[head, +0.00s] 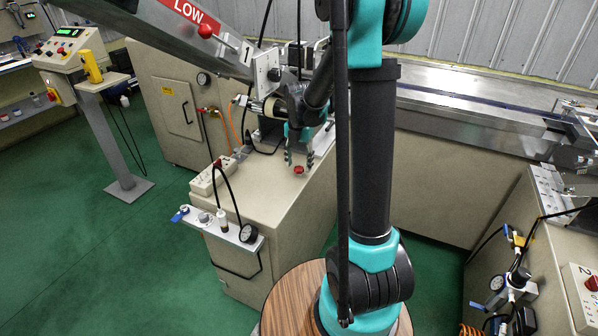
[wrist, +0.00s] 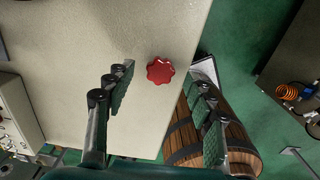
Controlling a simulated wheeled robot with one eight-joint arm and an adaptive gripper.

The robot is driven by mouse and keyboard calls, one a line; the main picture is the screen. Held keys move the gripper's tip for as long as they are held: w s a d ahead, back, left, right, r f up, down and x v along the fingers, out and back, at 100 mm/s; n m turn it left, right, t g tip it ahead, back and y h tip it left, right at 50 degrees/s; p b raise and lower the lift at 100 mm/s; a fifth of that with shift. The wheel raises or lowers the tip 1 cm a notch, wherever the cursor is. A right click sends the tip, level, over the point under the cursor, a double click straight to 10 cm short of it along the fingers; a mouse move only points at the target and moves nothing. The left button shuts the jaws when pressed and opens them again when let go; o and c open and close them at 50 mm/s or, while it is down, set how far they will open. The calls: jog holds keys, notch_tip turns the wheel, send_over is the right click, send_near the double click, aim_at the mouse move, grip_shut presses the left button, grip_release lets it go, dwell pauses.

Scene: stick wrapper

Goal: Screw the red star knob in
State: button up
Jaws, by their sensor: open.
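The red star knob (wrist: 161,71) sits on the beige cabinet top near its edge in the wrist view. In the head view it shows as a small red spot (head: 299,170) on the same top. My gripper (wrist: 165,85) is open, with one finger to the left of the knob and one to the right. In the head view my gripper (head: 299,160) points down just above the knob. The fingers do not appear to touch it. The knob's underside and any thread are hidden.
The beige cabinet top (head: 262,195) is mostly bare in front of the knob. A wooden barrel (wrist: 240,150) stands beside the cabinet edge. A metal chute (head: 165,28) hangs above on the left.

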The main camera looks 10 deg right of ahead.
jog(key=shift+f, duration=0.85)
jog(key=c, duration=1.2)
jog(key=shift+r, duration=0.1)
